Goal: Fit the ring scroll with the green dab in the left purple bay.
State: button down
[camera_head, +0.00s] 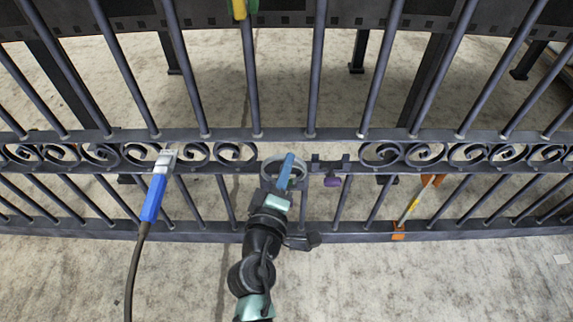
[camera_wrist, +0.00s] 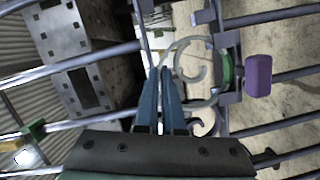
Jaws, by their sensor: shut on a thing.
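The ring scroll, a grey ring with an inner curl, shows in the wrist view (camera_wrist: 183,46) and in the head view (camera_head: 267,165). Its green dab (camera_wrist: 228,68) faces the purple block. My gripper (camera_wrist: 160,72) is shut on the ring's near side; its blue fingers also show in the head view (camera_head: 288,160). The ring overlaps the bracket in the wrist view. I cannot tell whether they touch.
The gate's scroll band (camera_head: 235,152) has an opening between its left and right scroll rows. A blue-handled tool (camera_head: 153,198) with a cable is at the left. An orange-ended tool (camera_head: 413,207) leans at the right. Vertical bars stand close around my gripper.

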jog(key=shift+f+b, duration=0.4)
dwell(0.5)
jog(key=c, duration=1)
grip_release()
jog(key=shift+o, duration=0.2)
jog(key=shift+f, duration=0.1)
jog(key=shift+s+f, duration=0.15)
jog(key=r+p+v, duration=0.1)
jog(key=v, duration=1.1)
jog(key=shift+s, duration=0.3)
jog(key=shift+a, duration=0.15)
